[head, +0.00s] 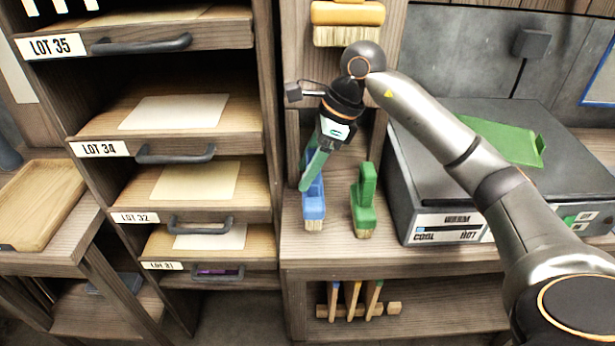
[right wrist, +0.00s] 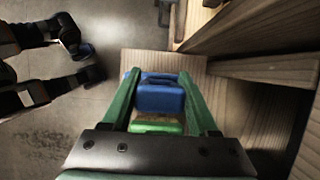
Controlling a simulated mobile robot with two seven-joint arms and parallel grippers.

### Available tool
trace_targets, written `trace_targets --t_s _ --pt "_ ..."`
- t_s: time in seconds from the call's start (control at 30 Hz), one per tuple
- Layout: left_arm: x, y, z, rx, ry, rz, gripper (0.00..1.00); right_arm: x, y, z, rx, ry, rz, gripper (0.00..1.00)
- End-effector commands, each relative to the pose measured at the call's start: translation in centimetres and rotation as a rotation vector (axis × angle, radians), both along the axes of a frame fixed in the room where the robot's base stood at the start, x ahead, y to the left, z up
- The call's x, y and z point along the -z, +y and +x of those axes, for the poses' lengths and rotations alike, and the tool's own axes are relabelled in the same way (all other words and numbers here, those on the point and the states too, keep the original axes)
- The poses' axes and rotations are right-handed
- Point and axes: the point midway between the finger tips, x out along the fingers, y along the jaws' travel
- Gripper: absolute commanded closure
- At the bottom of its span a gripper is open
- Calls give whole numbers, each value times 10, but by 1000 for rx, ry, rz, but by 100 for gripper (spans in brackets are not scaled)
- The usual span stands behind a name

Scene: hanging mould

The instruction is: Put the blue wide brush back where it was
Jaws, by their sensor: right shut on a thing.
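The blue wide brush (head: 314,207) is upright with its bristles down over the left end of the wooden bench top (head: 335,245). I cannot tell whether its bristles touch the wood. My right gripper (head: 308,172) comes down on it from above and is shut on it. In the right wrist view the blue brush (right wrist: 158,97) sits between the two green fingers (right wrist: 160,100); its lower part is partly hidden. A green brush (head: 363,200) stands just to its right, apart from it. My left gripper is not in view.
A brush with an orange-yellow back (head: 346,14) hangs on the upright board above. A grey box (head: 430,190) labelled COOL and HOT stands to the right. Labelled drawers (head: 180,190) are at the left. A small rack (head: 340,310) with several handled tools is below the bench top.

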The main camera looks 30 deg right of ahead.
Motion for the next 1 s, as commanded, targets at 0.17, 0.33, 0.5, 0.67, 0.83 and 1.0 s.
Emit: trace_targets --t_s 0.17,0.33,0.5,0.67,0.83,1.0 --pt "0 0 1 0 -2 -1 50 3 -4 6 -1 0 -1 92" --pt "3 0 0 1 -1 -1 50 25 -3 5 0 3 1 92" --pt "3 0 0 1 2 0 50 35 -3 6 -1 0 0 92" --pt "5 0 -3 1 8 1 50 35 -3 6 -1 -1 -1 92" --pt "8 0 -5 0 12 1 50 38 -4 5 0 -1 0 37" --pt "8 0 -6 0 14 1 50 38 -4 5 0 1 -1 18"
